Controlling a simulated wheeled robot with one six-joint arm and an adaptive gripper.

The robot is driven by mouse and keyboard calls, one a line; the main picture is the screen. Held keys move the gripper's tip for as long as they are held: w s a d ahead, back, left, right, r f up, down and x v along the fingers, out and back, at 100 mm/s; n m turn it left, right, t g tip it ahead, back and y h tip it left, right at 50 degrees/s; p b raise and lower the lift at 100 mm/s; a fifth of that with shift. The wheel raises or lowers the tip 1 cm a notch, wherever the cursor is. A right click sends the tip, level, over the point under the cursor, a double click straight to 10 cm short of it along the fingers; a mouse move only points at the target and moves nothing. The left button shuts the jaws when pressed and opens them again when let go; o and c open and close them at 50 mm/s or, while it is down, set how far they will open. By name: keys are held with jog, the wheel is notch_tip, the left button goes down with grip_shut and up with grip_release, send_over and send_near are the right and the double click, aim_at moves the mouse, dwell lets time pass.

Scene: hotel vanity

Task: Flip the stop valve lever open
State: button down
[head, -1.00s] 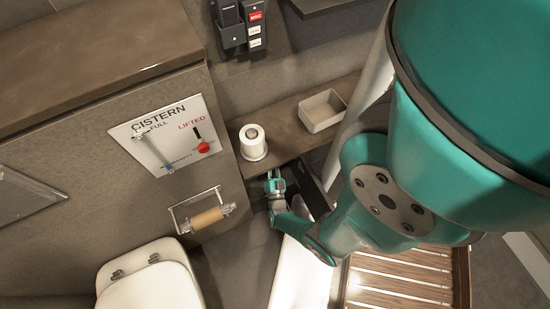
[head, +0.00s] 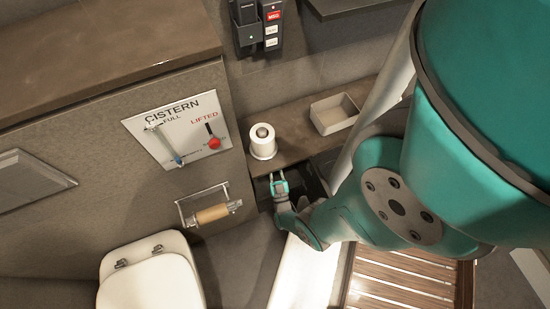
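My gripper (head: 279,180) is at the dark recess under the shelf, below the toilet roll. Its two teal fingers stand apart with a gap between them, and I see nothing held. I cannot make out a stop valve lever; the recess is dark and my arm covers part of it. The cistern panel (head: 193,152) on the left wall carries a red knob (head: 213,143) by the word LIFTED and a gauge arm with a blue end (head: 178,160). My gripper is apart from this panel, to its lower right.
The shelf (head: 300,135) above my gripper bears a toilet roll (head: 263,146) and an open tray (head: 334,113). A paper holder (head: 212,213) juts out left of my gripper. A toilet (head: 150,280) stands lower left, and a slatted wooden mat (head: 405,285) lies lower right.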

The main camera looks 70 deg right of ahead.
jog(key=shift+f, duration=0.1)
jog(key=c, duration=1.2)
grip_release()
jog(key=shift+a, duration=0.15)
jog(key=s+a, duration=0.6)
jog(key=a, duration=0.5)
jog(key=shift+s+f, duration=0.2)
jog(key=shift+a, duration=0.1)
jog(key=shift+s, duration=0.1)
dwell(0.5)
